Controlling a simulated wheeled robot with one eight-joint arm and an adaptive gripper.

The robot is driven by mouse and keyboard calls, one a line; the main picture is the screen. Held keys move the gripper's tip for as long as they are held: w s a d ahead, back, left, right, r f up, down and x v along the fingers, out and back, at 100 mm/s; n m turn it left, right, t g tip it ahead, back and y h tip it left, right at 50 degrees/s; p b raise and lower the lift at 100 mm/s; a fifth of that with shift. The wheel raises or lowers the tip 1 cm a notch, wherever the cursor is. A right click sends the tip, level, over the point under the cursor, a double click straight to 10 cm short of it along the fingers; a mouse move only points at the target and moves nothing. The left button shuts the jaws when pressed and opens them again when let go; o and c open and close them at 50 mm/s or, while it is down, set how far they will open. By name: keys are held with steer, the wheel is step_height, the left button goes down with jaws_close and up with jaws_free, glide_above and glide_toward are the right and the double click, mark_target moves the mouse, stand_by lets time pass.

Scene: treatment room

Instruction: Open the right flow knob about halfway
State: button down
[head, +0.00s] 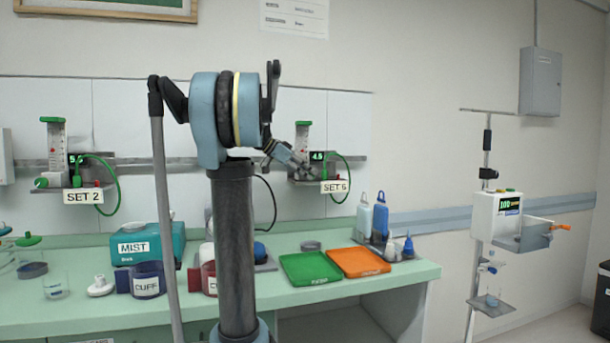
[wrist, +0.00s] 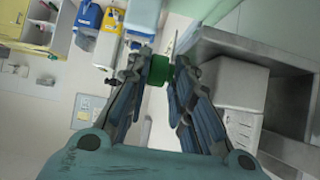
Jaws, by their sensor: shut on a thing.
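The right flowmeter (head: 304,140) hangs on the wall rail above a label reading SET 6 (head: 334,187). Its small dark display (head: 316,156) seems to read 4.5, and a green hose loops down beside it. My gripper (head: 291,160) reaches in from the left in front of this flowmeter and hides its left side and the knob in the head view. In the wrist view, the green flow knob (wrist: 161,71) sits between my two fingertips, and my gripper (wrist: 160,76) is shut on it.
The left flowmeter (head: 53,140) with label SET 2 is on the same rail. Below the right one, the counter holds a green tray (head: 310,268), an orange tray (head: 357,262) and blue bottles (head: 380,217). A pump stand (head: 487,215) stands at right.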

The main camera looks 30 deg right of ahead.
steer(key=h, duration=0.1)
steer(key=g+h, duration=0.1)
steer(key=h, duration=0.1)
steer(key=f+h, duration=0.1)
steer(key=shift+s+a+h, duration=0.15)
steer(key=shift+a+h, duration=0.1)
steer(key=shift+h, duration=0.05)
steer(key=shift+f, duration=0.1)
stand_by(0.4)
steer(key=c, duration=1.5)
jaws_free()
steer(key=shift+s, duration=0.1)
steer(key=shift+w+a, duration=0.1)
steer(key=shift+w, duration=0.1)
steer(key=v, duration=1.2)
steer(key=shift+w+f, duration=0.1)
steer(key=shift+w, duration=0.05)
